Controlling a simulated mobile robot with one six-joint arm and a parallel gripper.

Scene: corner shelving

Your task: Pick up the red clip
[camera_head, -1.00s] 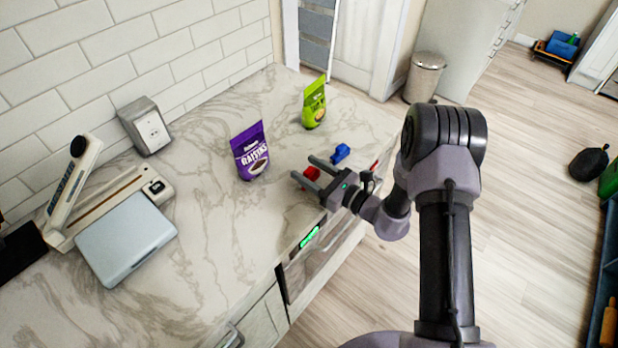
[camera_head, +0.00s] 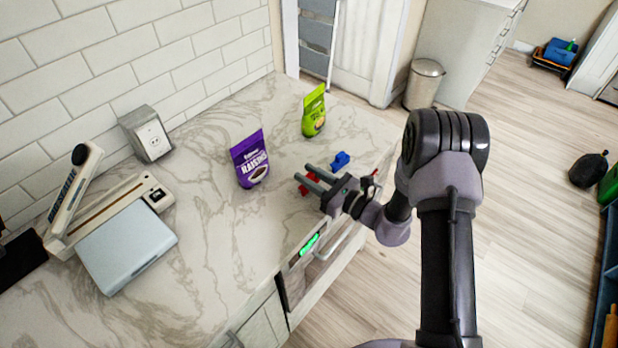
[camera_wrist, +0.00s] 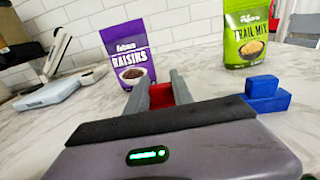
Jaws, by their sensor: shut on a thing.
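The red clip (camera_head: 309,184) shows between and behind the fingers of my gripper (camera_head: 307,178), low over the marble counter near its front edge. In the wrist view the red clip (camera_wrist: 161,95) sits between the two grey fingers of my gripper (camera_wrist: 160,88), which are shut on it. The fingers and the gripper body hide part of the clip. I cannot tell whether the clip still touches the counter.
A blue block-shaped piece (camera_head: 341,160) lies close beside my gripper. A purple raisins bag (camera_head: 250,160) and a green trail mix bag (camera_head: 314,112) stand behind on the counter (camera_head: 215,215). A grey scale-like box (camera_head: 125,245) and a sealer-like device (camera_head: 75,195) are at the left.

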